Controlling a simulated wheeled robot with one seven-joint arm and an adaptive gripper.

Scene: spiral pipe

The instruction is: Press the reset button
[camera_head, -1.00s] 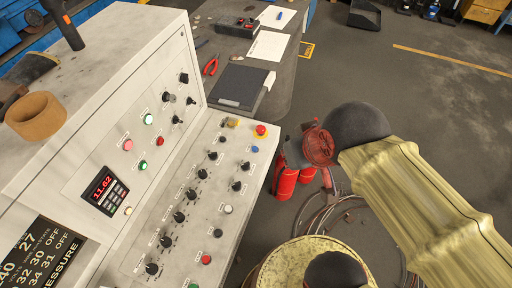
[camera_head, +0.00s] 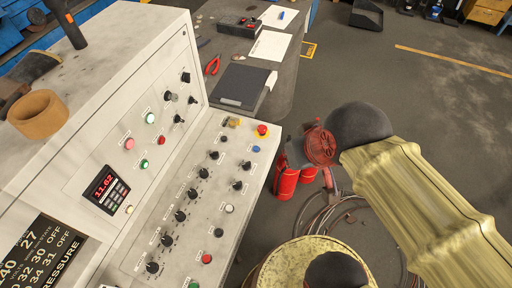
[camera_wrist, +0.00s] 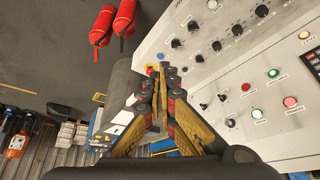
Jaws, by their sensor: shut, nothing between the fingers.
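The white control console (camera_head: 215,165) fills the left and middle of the head view, with several knobs and buttons; the labels are too small to read, so I cannot tell which is the reset button. In the wrist view, the blue button (camera_wrist: 176,43) is beyond my fingers. My gripper (camera_wrist: 164,72) is shut and empty. Its tips overlap the red button (camera_wrist: 150,70) in the picture; contact cannot be told.
Red fire extinguishers (camera_head: 286,182) stand on the floor right of the console. A grey table (camera_head: 280,85) with papers and red pliers (camera_head: 213,66) is behind it.

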